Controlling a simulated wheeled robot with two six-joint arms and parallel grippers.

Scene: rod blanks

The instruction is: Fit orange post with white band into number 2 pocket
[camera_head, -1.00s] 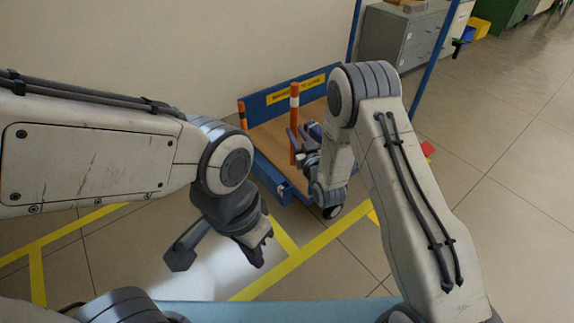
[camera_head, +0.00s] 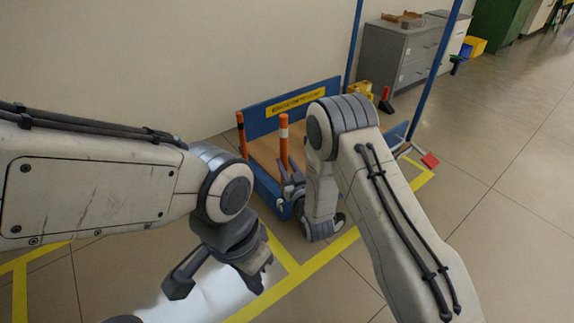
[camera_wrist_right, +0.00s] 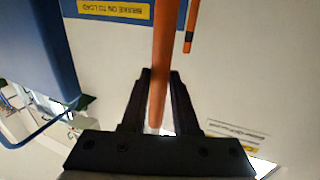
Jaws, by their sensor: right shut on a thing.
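The orange post with the white band (camera_head: 283,142) stands about upright over the near part of a blue cart with a tan deck (camera_head: 262,152). My right gripper (camera_head: 291,188) is shut on it, partly hidden by my right arm. In the right wrist view the post (camera_wrist_right: 161,60) runs between the two dark fingers (camera_wrist_right: 158,100). Its lower end and the number 2 pocket are hidden or cannot be made out. My left gripper (camera_head: 258,278) hangs away from the cart at lower left, and its jaw state is unclear.
Another orange post, with a dark band (camera_head: 241,132), stands at the cart's left end. The cart has a blue back panel with a yellow label (camera_head: 298,102) and blue uprights. Grey cabinets (camera_head: 398,52) stand behind. A red object (camera_head: 430,160) is at right.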

